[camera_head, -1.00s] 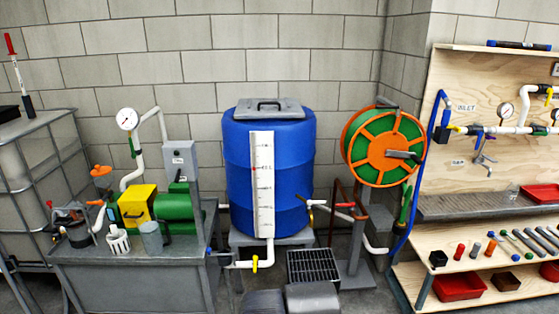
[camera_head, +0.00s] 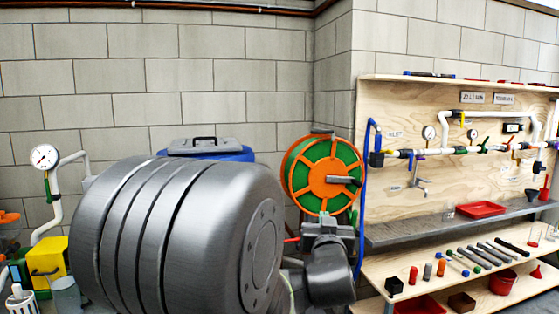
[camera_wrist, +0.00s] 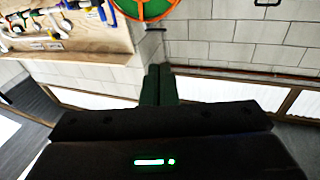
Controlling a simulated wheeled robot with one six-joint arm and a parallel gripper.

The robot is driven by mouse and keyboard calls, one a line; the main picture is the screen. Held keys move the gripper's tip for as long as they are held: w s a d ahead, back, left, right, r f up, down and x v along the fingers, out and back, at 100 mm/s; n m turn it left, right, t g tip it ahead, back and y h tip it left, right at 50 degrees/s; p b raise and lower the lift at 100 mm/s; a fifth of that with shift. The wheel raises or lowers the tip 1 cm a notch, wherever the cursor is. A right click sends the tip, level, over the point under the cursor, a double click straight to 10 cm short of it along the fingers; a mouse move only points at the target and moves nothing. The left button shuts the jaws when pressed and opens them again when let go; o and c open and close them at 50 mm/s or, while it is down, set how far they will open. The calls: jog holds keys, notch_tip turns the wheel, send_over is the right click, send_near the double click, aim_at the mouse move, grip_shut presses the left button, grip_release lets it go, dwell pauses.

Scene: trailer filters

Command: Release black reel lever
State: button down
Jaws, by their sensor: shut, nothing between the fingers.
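The hose reel (camera_head: 300,192), orange with green, stands against the wall right of centre in the head view. A dark lever or crank (camera_head: 343,180) sticks out to the right from its face. In the wrist view the reel's rim (camera_wrist: 146,10) shows at the top edge, partly cut off, and no lever can be made out there. My gripper (camera_wrist: 158,72) shows in the wrist view with its dark green fingers together and empty. The fingers point toward the wall below the reel in that picture, apart from the reel. My arm hides the reel's lower stand in the head view.
A wooden board with pipes and gauges (camera_head: 385,105) stands right of the reel, with a blue hose (camera_head: 365,205) between. Shelves below hold tools and red trays (camera_head: 481,209). A blue barrel (camera_head: 236,154) is mostly hidden behind my arm. A yellow pump part (camera_head: 48,262) is at left.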

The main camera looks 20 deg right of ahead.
jog(key=s+d+r+n+t+y+b, duration=0.1)
jog(key=s+d+r+n+t+b, duration=0.1)
jog(key=t, duration=0.4)
notch_tip(320, 180, up, 3)
jog(key=shift+d+f+b, duration=0.1)
jog(key=shift+d+b, duration=0.65)
jog(key=shift+d, duration=0.5)
